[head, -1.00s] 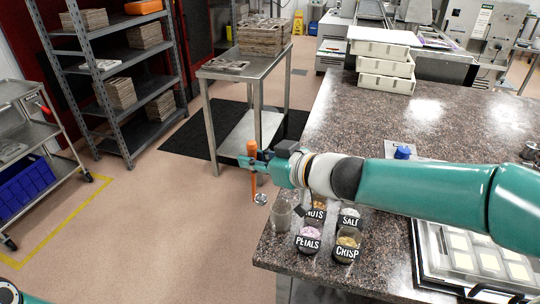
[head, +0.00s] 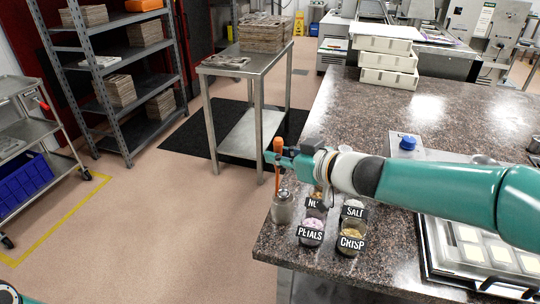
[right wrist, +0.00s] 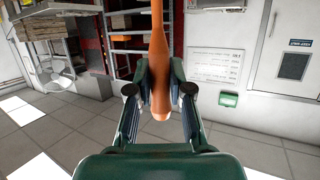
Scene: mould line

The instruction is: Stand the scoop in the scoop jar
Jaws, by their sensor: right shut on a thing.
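The scoop has an orange handle (head: 277,165) and a metal lower end. My right gripper (head: 278,157) is shut on the handle and holds the scoop upright, head down. In the right wrist view the orange handle (right wrist: 160,75) stands between the two fingers (right wrist: 160,88). The clear scoop jar (head: 282,213) stands at the near left corner of the counter. The scoop's metal end lines up with the jar's mouth and overlaps it; I cannot tell how deep it is inside. My left gripper is not in view.
Labelled jars stand close right of the scoop jar: nuts, partly hidden by my arm, salt (head: 353,211), petals (head: 311,232) and crisp (head: 351,240). The granite counter's (head: 330,110) left edge is close to the jar. A steel table (head: 245,66) stands beyond.

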